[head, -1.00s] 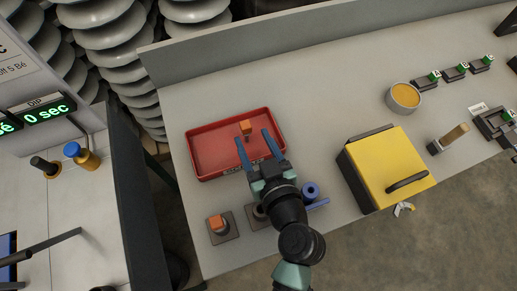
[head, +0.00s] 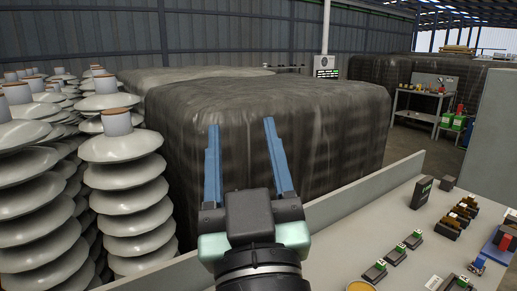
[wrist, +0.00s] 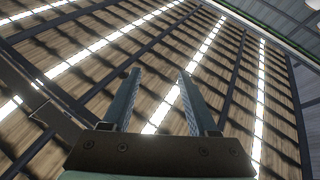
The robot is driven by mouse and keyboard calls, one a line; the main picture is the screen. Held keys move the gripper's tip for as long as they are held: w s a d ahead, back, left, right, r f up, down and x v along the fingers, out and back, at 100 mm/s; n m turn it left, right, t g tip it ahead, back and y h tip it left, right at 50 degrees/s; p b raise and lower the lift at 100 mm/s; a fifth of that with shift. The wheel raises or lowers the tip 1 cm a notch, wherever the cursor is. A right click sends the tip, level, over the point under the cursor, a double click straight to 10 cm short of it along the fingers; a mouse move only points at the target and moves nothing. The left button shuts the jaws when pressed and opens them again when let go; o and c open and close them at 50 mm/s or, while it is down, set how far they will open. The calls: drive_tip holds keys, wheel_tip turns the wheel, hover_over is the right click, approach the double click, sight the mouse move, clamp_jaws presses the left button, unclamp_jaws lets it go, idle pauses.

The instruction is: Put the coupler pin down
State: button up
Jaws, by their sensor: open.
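My gripper (head: 241,122) is open and raised, its two blue fingers spread and pointing upward in the head view. Nothing is between the fingers. The wrist view also shows the open gripper (wrist: 158,75) empty, facing the roof. No coupler pin can be made out in either current view. The red tray is out of view.
A grey workbench (head: 405,190) with a raised back edge runs along the lower right, holding several small black-and-green devices (head: 396,255). White insulator stacks (head: 125,175) stand at left. A large dark covered block (head: 330,130) stands behind the gripper.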

drive_tip(key=s+r+m+t+h, duration=0.1)
drive_tip(key=s+r+t, duration=0.1)
drive_tip(key=r, duration=0.4)
drive_tip(key=s+d+r+m+t+h, duration=0.1)
drive_tip(key=s+r+m+t+h, duration=0.1)
drive_tip(key=s+r, duration=0.3)
drive_tip(key=shift+s+d+r, duration=0.15)
drive_tip(key=shift+d+r, duration=0.15)
drive_tip(key=shift+r, duration=0.25)
